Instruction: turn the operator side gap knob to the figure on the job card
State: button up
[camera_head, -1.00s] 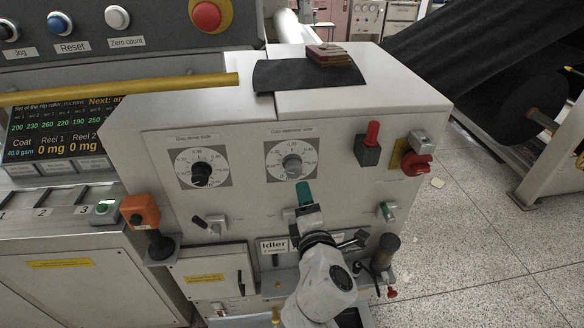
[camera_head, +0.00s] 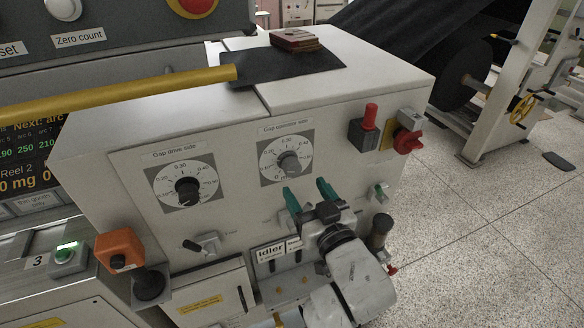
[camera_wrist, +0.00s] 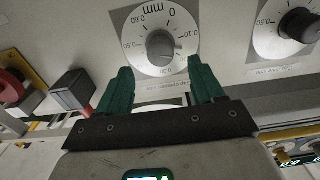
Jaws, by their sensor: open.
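The operator side gap knob (camera_head: 289,163) is a grey knob on a white round dial marked in mm, on the front of the white cabinet. In the wrist view the knob (camera_wrist: 160,46) shows upside down, just beyond and between my fingertips. My gripper (camera_head: 308,191) has green fingers spread open and empty, just below the dial in the head view. The fingers (camera_wrist: 160,80) do not touch the knob as far as I can see. The drive side gap knob (camera_head: 187,191) is black, on a like dial to the left. No job card can be made out for sure.
A yellow bar (camera_head: 120,94) crosses at the left. A dark sheet (camera_head: 290,66) with a small stack (camera_head: 294,40) lies on the cabinet top.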

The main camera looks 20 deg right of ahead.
aim_at(295, 173)
jog(key=w, duration=0.8)
jog(key=shift+c, duration=0.2)
jog(key=shift+s, duration=0.1)
jog(key=c, duration=1)
jog(key=shift+n, duration=0.4)
jog(key=o, duration=1)
jog(key=shift+o, duration=0.2)
jog(key=s, duration=1)
jog(key=shift+s+b, duration=0.3)
jog(key=shift+s, duration=0.1)
